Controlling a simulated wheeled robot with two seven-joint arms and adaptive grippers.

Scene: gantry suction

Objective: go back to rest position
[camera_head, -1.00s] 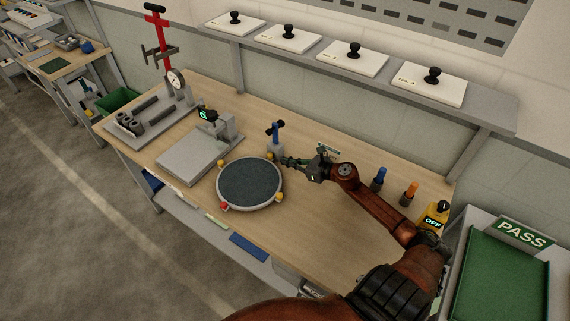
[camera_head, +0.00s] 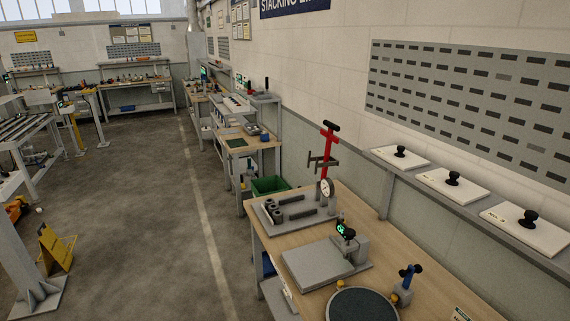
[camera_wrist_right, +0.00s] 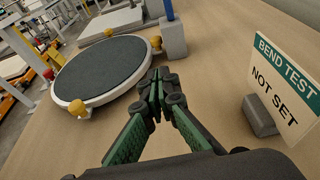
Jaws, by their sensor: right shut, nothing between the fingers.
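My right gripper (camera_wrist_right: 158,92) shows in the right wrist view, its fingers shut with nothing between them. It is over the wooden bench, beside the round dark disc (camera_wrist_right: 108,68) in its pale ring with yellow knobs. The fingers look apart from the disc. A sign reading "BEND TEST NOT SET" (camera_wrist_right: 285,85) stands to the right of the fingers. In the head view the disc (camera_head: 361,306) is cut off by the bottom edge, and neither gripper shows. My left gripper is in no view.
The bench (camera_head: 330,207) also holds a grey plate fixture (camera_head: 325,263), a red stand with a dial (camera_head: 327,160) and a blue-handled post (camera_head: 408,280). White plates with black knobs (camera_head: 452,184) rest on the wall shelf. Open grey floor (camera_head: 140,200) lies left of the bench.

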